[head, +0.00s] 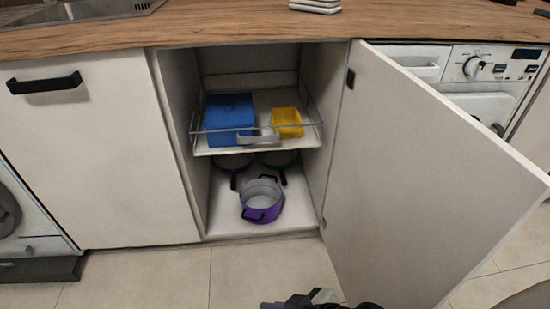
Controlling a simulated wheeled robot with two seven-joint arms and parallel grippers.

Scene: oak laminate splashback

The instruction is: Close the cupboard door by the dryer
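The cupboard door (415,180) is a white panel hinged on the right side of the open cupboard (172,110). It stands wide open, swung out toward me and to the right, partly covering the dryer (475,75). A dark hinge (350,79) shows near its top. A small dark and purple part of what looks like my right gripper (312,298) shows at the bottom edge, below the cupboard and left of the door's lower part. Its fingers are not clear. My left gripper is not in view.
A wire-railed shelf (205,151) holds a blue box (229,115) and a yellow container (287,122). A purple pot (262,200) and other pans stand below, inside the cupboard. A closed door with a black handle (45,84) is to the left. The tiled floor (160,280) in front is clear.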

